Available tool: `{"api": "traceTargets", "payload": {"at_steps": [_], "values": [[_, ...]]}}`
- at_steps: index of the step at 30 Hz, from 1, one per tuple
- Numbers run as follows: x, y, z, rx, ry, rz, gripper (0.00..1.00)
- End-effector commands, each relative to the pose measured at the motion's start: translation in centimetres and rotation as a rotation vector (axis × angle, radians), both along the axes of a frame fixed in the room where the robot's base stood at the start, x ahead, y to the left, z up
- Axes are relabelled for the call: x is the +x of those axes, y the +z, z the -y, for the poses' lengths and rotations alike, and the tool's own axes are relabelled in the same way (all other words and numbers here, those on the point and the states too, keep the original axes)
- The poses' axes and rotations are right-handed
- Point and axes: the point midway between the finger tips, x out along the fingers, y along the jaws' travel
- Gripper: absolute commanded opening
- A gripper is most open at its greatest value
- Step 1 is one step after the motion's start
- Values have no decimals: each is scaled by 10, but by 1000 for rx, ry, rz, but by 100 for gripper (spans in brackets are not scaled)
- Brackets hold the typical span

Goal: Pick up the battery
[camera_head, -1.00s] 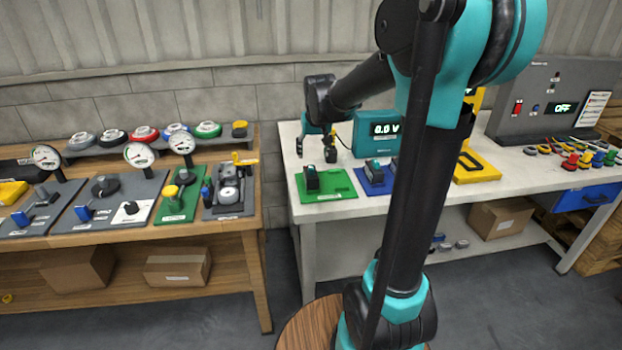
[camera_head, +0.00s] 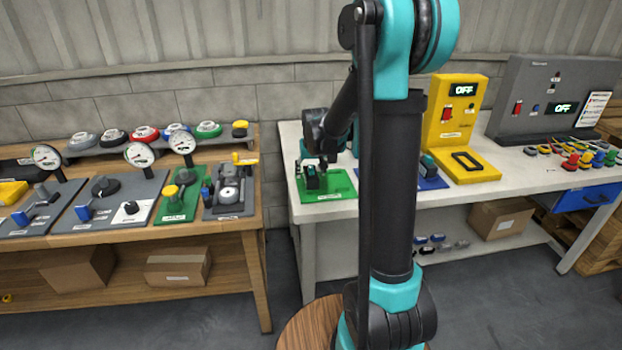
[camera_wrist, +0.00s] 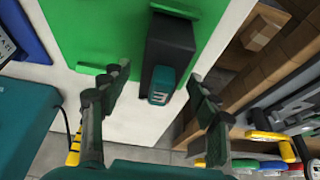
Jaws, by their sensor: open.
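The battery (camera_head: 312,180), a black block with a teal end, stands on a green board (camera_head: 338,186) at the left end of the white bench. In the wrist view the battery (camera_wrist: 170,45) lies ahead between my fingers, its teal end toward me. My gripper (camera_head: 313,163) is open and close above the battery; it also shows in the wrist view (camera_wrist: 156,82). A finger stands on either side, with gaps visible. I cannot tell how far the fingertips reach down beside it.
A similar teal-topped block (camera_head: 428,163) sits on a blue board (camera_head: 432,182), partly hidden by my arm. A yellow unit (camera_head: 450,120) and a grey panel (camera_head: 540,95) stand farther right. A wooden bench (camera_head: 130,234) with gauges stands left. A teal meter (camera_wrist: 28,125) is beside my gripper.

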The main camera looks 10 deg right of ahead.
Motion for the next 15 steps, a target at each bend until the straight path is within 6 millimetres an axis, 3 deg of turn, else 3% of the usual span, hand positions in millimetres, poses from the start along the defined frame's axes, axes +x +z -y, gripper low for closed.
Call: {"api": "traceTargets", "payload": {"at_steps": [6, 15], "values": [[0, -1, 0, 0, 0, 0, 61], [0, 0, 0, 0, 0, 0, 24]]}}
